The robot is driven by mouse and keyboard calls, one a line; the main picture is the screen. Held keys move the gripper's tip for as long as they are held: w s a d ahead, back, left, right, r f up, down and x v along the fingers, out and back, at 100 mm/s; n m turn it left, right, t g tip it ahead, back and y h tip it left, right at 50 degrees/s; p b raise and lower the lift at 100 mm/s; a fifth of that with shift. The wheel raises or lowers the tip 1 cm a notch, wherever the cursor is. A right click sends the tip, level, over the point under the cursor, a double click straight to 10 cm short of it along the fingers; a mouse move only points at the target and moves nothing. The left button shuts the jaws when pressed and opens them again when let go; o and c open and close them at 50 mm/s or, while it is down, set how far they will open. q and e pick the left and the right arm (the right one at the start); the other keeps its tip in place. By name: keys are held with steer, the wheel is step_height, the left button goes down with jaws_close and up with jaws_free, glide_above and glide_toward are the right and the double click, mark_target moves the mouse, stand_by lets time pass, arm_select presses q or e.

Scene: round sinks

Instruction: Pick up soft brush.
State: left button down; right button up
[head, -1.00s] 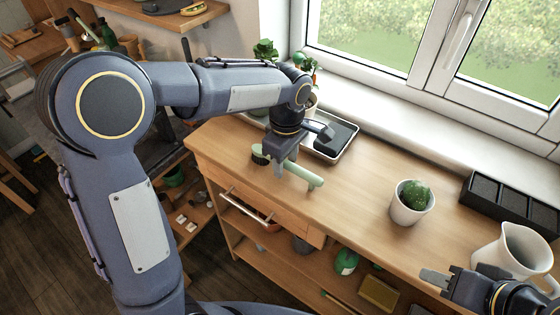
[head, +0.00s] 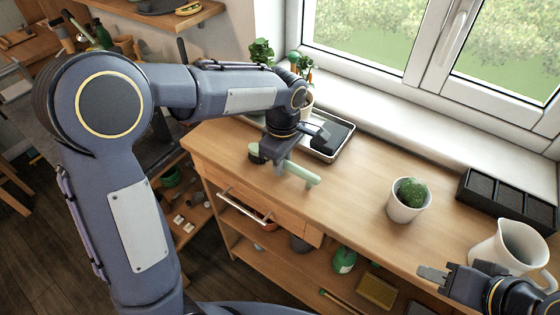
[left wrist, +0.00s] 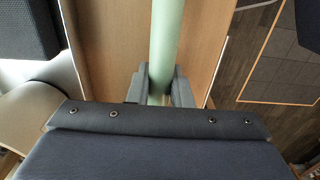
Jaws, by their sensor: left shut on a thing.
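The soft brush has a pale green handle (head: 302,174) and a dark bristle head (head: 257,153). It is over the left end of the wooden worktop, near the front edge; I cannot tell whether it touches the wood. My left gripper (head: 280,167) is shut on the handle from above, close to the bristle head. In the left wrist view the green handle (left wrist: 166,45) runs between the two fingers of my left gripper (left wrist: 160,88). The bristle head is out of that view. My right gripper (head: 434,275) is at the lower right, away from the brush; its jaw opening is unclear.
A metal-rimmed tray (head: 345,146) lies behind my left gripper, with potted plants (head: 307,75) by the window. A potted cactus (head: 408,200), a black compartment box (head: 508,198) and a white jug (head: 505,248) stand to the right. The middle of the worktop (head: 345,180) is clear.

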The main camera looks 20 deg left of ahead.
arm_select(q)
steer(key=shift+r, duration=0.7)
steer(key=s+d+r+b, duration=0.1)
steer(key=s+d+r, duration=0.2)
steer(key=s+r, duration=0.8)
steer(key=s, duration=0.2)
steer(key=shift+s+d+r, duration=0.25)
steer(key=shift+s+d, duration=0.05)
